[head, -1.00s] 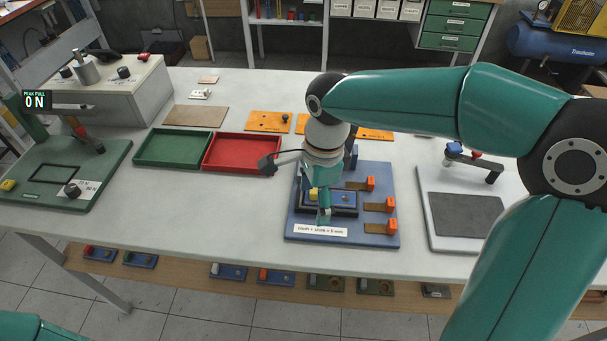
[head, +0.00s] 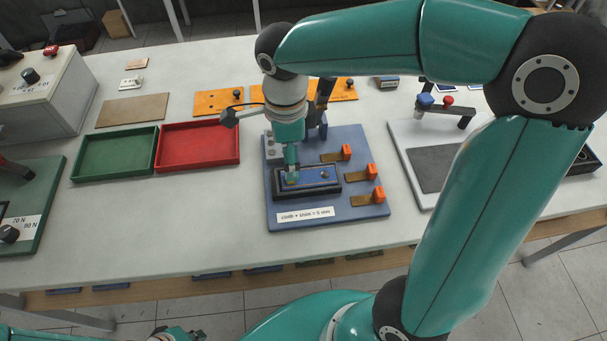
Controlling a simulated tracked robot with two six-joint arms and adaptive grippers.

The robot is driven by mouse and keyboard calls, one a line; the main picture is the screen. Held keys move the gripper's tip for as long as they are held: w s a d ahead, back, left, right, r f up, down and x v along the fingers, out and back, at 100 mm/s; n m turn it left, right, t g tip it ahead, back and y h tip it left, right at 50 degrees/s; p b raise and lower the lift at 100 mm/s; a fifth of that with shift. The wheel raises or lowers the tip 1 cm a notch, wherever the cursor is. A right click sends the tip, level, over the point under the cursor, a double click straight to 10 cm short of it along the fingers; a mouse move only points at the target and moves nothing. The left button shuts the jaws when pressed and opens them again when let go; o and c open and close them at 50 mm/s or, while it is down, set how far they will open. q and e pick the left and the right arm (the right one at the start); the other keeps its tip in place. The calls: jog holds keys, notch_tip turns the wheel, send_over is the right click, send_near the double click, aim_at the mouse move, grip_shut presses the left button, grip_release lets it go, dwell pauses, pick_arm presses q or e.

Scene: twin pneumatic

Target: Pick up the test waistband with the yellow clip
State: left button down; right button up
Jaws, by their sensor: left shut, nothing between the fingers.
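Whether the tips touch the strip is unclear. I cannot make out a waistband or a yellow clip for certain; the area behind and under the fingers is hidden. Part of my other arm shows at the bottom left edge with what looks like its gripper (head: 185,333), cut off by the picture edge; its jaws are unclear.
Orange clamps (head: 373,172) line the board's right side. A red tray (head: 198,161) and a green tray (head: 113,172) stand to the left, with a brown sheet (head: 132,110) behind. A white stand with a grey pad (head: 437,167) is at right. Bare table lies in front of the trays.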

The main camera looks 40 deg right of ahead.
aim_at(309, 174)
jog(key=shift+f+p, duration=0.6)
jog(key=shift+f, duration=2.75)
jog(key=shift+c, duration=0.3)
jog(key=shift+s+a, duration=0.1)
grip_shut()
